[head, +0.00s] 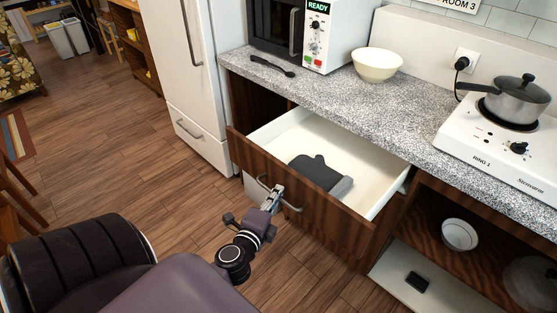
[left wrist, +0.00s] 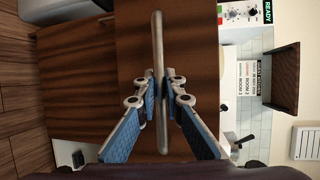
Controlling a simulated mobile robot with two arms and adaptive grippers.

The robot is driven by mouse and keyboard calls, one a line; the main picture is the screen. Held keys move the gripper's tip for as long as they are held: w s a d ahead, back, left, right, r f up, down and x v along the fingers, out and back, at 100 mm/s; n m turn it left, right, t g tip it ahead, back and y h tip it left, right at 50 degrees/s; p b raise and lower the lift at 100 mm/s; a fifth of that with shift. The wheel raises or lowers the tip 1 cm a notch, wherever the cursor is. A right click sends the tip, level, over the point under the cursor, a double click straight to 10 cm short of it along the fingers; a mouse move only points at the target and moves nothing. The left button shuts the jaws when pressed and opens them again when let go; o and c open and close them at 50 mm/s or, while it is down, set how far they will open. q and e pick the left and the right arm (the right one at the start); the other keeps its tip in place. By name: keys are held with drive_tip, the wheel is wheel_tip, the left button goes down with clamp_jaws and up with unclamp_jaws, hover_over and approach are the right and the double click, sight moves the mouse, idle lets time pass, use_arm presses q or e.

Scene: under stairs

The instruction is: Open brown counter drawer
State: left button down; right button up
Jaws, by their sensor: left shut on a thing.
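The brown counter drawer (head: 318,210) is pulled out from under the speckled counter, and its white inside shows in the head view. A dark flat object (head: 318,172) with a grey edge lies in it. The metal handle (head: 293,207) is on the brown front. My left gripper (head: 269,199) is shut on this handle. In the left wrist view the handle (left wrist: 158,40) runs upright across the brown front (left wrist: 195,60), between the blue-padded fingers of the gripper (left wrist: 163,93). My right gripper is not in view.
The counter (head: 340,108) carries a microwave (head: 315,35), a cream bowl (head: 377,66), a black spoon (head: 272,66) and a hot plate (head: 490,140) with a pot (head: 517,103). A white fridge (head: 195,70) stands left of the drawer. Open shelves hold a white bowl (head: 459,235).

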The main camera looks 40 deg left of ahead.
use_arm(q)
drive_tip(key=c, duration=2)
unclamp_jaws()
drive_tip(key=v, duration=0.7)
drive_tip(key=shift+s+d, duration=0.1)
drive_tip(key=shift+s, duration=0.15)
